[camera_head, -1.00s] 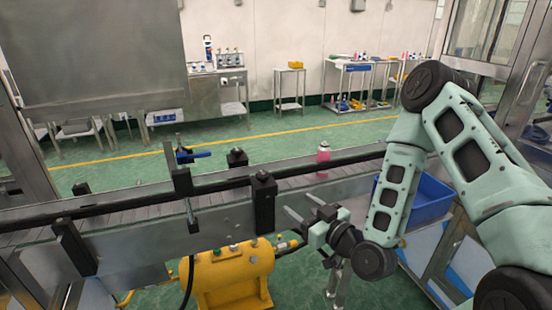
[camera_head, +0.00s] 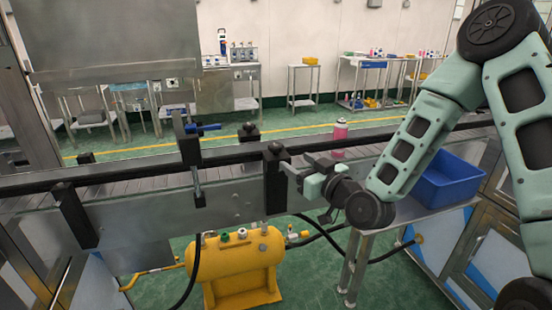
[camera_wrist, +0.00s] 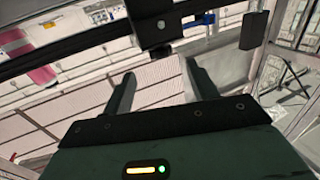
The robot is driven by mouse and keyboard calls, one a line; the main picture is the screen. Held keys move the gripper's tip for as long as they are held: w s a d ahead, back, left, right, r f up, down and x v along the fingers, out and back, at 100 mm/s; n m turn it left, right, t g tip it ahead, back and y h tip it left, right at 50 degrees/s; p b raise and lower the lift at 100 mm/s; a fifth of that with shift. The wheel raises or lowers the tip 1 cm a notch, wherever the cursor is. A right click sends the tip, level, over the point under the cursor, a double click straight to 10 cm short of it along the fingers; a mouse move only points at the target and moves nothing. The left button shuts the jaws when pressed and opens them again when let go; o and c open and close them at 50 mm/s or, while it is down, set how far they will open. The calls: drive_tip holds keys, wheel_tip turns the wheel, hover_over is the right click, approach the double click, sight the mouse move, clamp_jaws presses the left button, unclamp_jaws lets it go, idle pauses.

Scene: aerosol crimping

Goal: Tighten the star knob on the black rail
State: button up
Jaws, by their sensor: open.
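The black rail (camera_head: 140,182) runs along the near side of the conveyor. A small dark knob (camera_head: 276,148) tops the black bracket (camera_head: 277,185) on this rail; its star shape is too small to make out. My gripper (camera_head: 296,170) is just right of that bracket, slightly below the knob; I cannot tell whether it touches. In the wrist view my gripper (camera_wrist: 160,76) has its two fingers apart with nothing between them. A black block with a round part (camera_wrist: 157,22) shows beyond the fingertips; I cannot tell which bracket it is.
A pink bottle (camera_head: 340,133) stands on the conveyor behind my gripper. A blue clamp-like part (camera_head: 203,128) and another knobbed block (camera_head: 249,132) are at the far side. A blue bin (camera_head: 450,185) is at right, and a yellow tank (camera_head: 235,262) is below the conveyor.

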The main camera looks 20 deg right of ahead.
sight(280, 151)
drive_tip(key=p+x, duration=0.2)
drive_tip(key=x, duration=0.8)
drive_tip(key=shift+w, duration=0.2)
drive_tip(key=shift+a, duration=0.1)
